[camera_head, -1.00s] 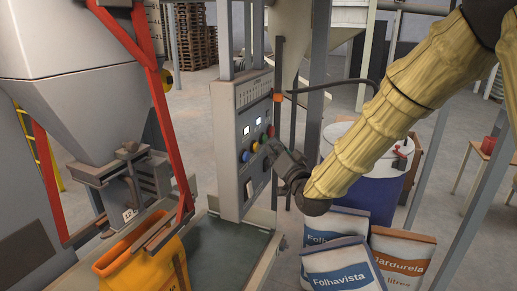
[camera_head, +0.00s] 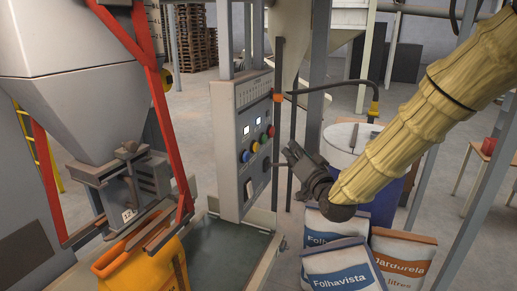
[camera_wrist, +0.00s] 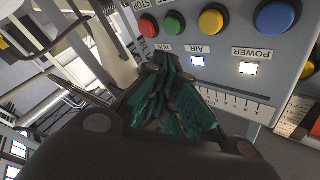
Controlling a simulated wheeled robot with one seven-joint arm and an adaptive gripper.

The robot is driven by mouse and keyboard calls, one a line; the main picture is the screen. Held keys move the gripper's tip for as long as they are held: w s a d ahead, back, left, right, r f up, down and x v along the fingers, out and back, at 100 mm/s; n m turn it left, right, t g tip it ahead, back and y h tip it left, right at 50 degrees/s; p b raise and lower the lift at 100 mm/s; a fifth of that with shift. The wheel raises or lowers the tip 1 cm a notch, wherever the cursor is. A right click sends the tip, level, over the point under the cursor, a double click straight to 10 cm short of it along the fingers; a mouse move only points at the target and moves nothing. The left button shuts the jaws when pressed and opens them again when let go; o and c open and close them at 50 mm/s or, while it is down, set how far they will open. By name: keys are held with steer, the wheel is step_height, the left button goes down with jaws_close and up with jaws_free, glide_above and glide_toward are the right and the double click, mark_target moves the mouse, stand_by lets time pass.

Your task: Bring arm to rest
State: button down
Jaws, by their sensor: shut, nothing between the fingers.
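My gripper (camera_head: 292,152) is in front of the grey control panel (camera_head: 230,165), to the right of its buttons and apart from them. In the wrist view my gripper (camera_wrist: 160,75) is shut, with its dark and green fingers together and nothing between them. The panel (camera_wrist: 240,95) appears upside down there, with red, green, yellow and blue buttons and lit AIR and POWER lamps. My arm, in a yellow sleeve, reaches in from the upper right of the head view.
The filler hopper (camera_head: 70,80) with red bars stands at left above an orange sack (camera_head: 140,270). Filled sacks (camera_head: 345,275) stand below my arm. A blue drum (camera_head: 385,200) is behind it. A post and hanging hose (camera_head: 345,84) are close to my gripper.

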steer(key=s+d+f+g+h, duration=0.25)
steer(key=s+f, duration=0.25)
steer(key=f, duration=0.8)
steer(key=s+d+f+g+h, duration=0.1)
steer(key=s+d+f+g, duration=0.4)
steer(key=f, duration=0.8)
steer(key=s+d+f+g+h, duration=0.15)
steer(key=s+f, duration=0.45)
steer(key=f, duration=0.7)
steer(key=s+d+f+g+h, duration=0.1)
steer(key=s+d+f+g, duration=0.1)
steer(key=s+f, duration=0.4)
steer(key=s+d+f+n+g+h, duration=0.1)
steer(key=s+d+f+g, duration=0.2)
steer(key=s, duration=1.4)
steer(key=s+d+f+g+h, duration=0.1)
steer(key=s+d+f+g, duration=0.2)
steer(key=s+f, duration=0.6)
steer(key=s+d, duration=0.2)
steer(key=shift+s+d+n+h, duration=0.2)
steer(key=shift+d+n+h, duration=0.1)
steer(key=shift+d+h, duration=0.1)
